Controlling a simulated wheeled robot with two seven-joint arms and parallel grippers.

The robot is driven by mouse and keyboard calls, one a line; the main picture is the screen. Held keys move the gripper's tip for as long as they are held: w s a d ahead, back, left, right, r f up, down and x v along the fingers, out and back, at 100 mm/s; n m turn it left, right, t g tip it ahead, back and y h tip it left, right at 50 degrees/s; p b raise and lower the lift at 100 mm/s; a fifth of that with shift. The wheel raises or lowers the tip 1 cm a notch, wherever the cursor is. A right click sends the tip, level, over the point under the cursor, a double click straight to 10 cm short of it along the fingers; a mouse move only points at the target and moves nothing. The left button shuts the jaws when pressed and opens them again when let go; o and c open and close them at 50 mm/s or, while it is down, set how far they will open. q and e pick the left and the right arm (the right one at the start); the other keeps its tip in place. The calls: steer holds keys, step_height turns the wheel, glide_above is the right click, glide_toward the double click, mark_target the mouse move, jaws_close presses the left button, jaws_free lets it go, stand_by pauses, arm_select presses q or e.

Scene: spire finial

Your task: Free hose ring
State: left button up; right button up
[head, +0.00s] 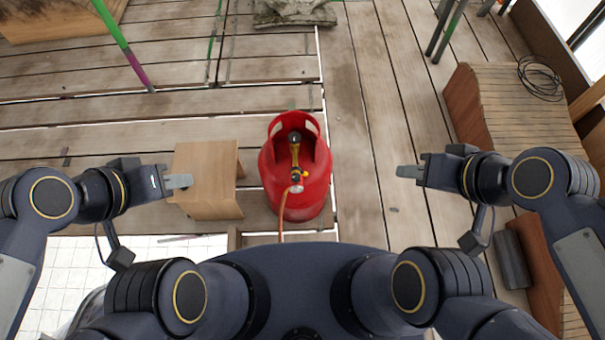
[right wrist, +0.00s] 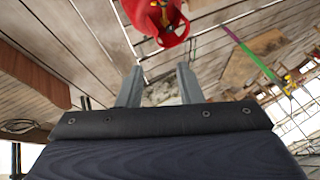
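A red gas cylinder (head: 303,207) stands upright on the plank deck in the middle of the head view. A brass valve fitting (head: 294,158) sits inside its collar. An orange hose (head: 281,226) runs from a pale joint (head: 296,189) down toward my body. I cannot make out a separate hose ring. My left gripper (head: 188,181) is left of the cylinder, apart from it, its finger gap hidden. My right gripper (head: 400,171) is right of it and apart. In the right wrist view its fingers (right wrist: 159,85) are spread and empty, with the red cylinder (right wrist: 172,30) beyond them.
A wooden stool or box (head: 207,165) stands left of the cylinder, beneath my left gripper. A slatted wooden bench (head: 520,112) with a coiled black cable (head: 540,78) is at the right. A stone block (head: 293,12) is behind the cylinder. Bare deck lies between cylinder and right gripper.

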steer(key=shift+o, duration=0.4)
steer(key=a+f+m+g+y+b, duration=1.05)
steer(key=a+f+b, duration=0.5)
steer(key=f, duration=0.25)
steer(key=w+a+f+m+t+y+b, duration=0.3)
steer(key=w+f+m+t+y+b, duration=0.45)
steer(key=m, duration=0.65)
steer(key=m+t+h+b, duration=1.25)
steer(key=m+t, duration=0.55)
steer(key=m, duration=1.3)
glide_toward(303, 173)
step_height(303, 173, up, 2)
steer(key=s+a+h+p, duration=0.1)
steer(key=s+a+h, duration=0.1)
step_height(303, 173, down, 3)
steer(key=w+d+m+h, duration=0.2)
steer(key=shift+y, duration=0.25)
steer(key=b+x, duration=0.2)
steer(key=x, duration=0.5)
steer(key=shift+w+a+r, duration=0.2)
steer(key=shift+a, duration=0.1)
